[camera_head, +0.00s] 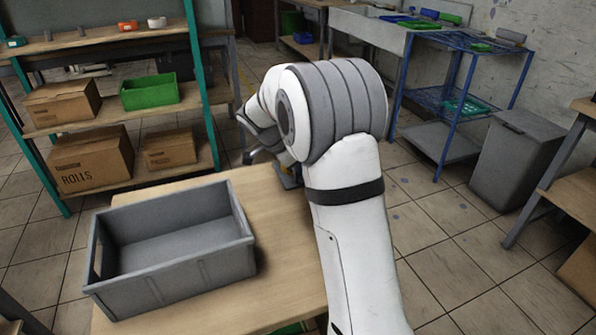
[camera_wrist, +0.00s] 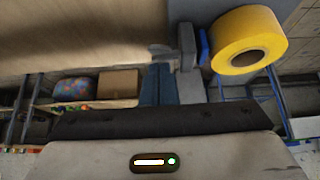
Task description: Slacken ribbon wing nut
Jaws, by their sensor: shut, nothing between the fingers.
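A yellow ribbon roll (camera_wrist: 249,40) with a dark core is at the upper right of the wrist view. A small blue part (camera_wrist: 204,46) sits against its left side, and a grey upright part (camera_wrist: 187,45) is just left of that. I cannot make out the wing nut for certain. My gripper (camera_wrist: 158,68) is shut and empty, its fingers in the middle of the wrist view, left of the roll and close to the grey part. Whether it touches that part I cannot tell. In the head view my arm hides the roll and most of the gripper.
A grey open crate (camera_head: 178,278) stands empty on the wooden table (camera_head: 285,270). A shelf with cardboard boxes (camera_head: 92,160) and a green bin (camera_head: 150,92) is behind at left. A blue rack (camera_head: 452,100) and a grey bin (camera_head: 512,160) stand at right.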

